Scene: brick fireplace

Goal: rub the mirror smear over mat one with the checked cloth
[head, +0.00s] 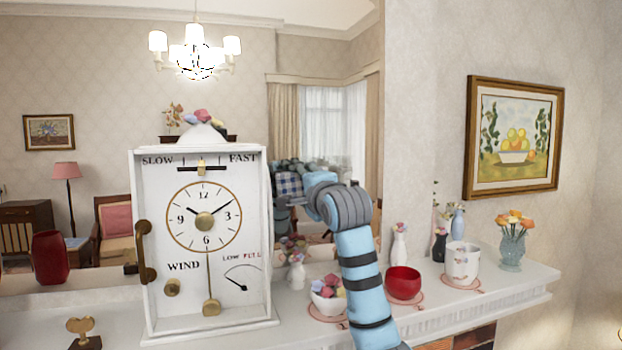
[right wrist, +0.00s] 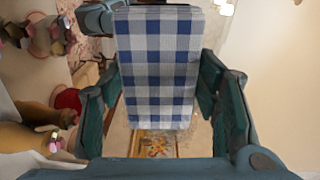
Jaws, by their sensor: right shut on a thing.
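The blue-and-white checked cloth (head: 287,183) is in my right gripper (head: 302,190), held up in front of the mirror (head: 250,60) just right of the clock. In the right wrist view the cloth (right wrist: 160,65) is spread flat between the two fingers. I cannot tell whether it touches the glass. I cannot make out the smear; my arm and the cloth cover part of the mirror. Round pink mats lie on the mantel under a white bowl (head: 325,303), a red bowl (head: 403,283) and a white pot (head: 461,262). No number shows on them. My left gripper is out of view.
A large white clock (head: 205,280) stands left of my right arm. Small vases (head: 399,245) and a flower vase (head: 512,248) stand on the mantel (head: 520,285) to the right. A brass key-like object (head: 85,335) is at the lower left. A framed picture (head: 513,138) hangs on the wall.

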